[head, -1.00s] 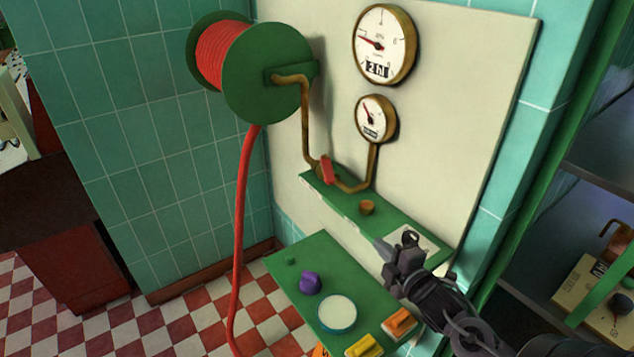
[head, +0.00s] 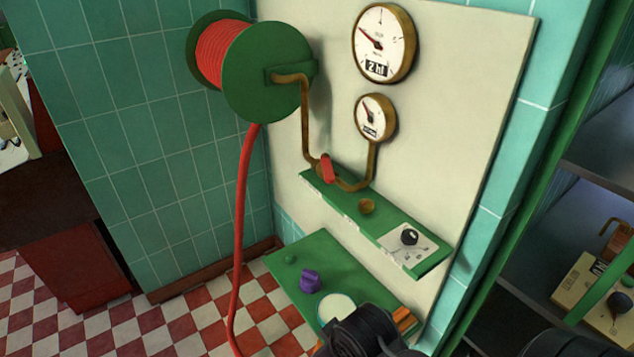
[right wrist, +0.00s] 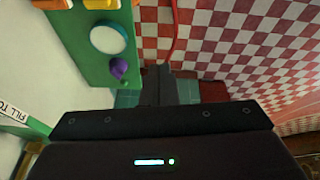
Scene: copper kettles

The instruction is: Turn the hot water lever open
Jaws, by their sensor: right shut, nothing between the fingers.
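A red lever (head: 327,168) sits on the copper-brown pipe (head: 306,125), just above the upper green shelf. It stands nearly upright, tilted a little; the frames carry no label naming it as hot water. My right gripper shows at the bottom of the head view as a dark shape (head: 362,335), below and right of the lever and apart from it; its fingertips are hard to make out there. In the right wrist view its fingers (right wrist: 158,75) are together and empty. The lever does not show in that view. My left gripper is not in view.
The lower green shelf (head: 325,258) holds a purple knob (head: 310,281), a round white disc (head: 338,306) and orange pieces (head: 404,317), partly hidden by my arm. A black dial (head: 409,237) sits on the upper shelf. A red hose (head: 240,220) hangs from the reel.

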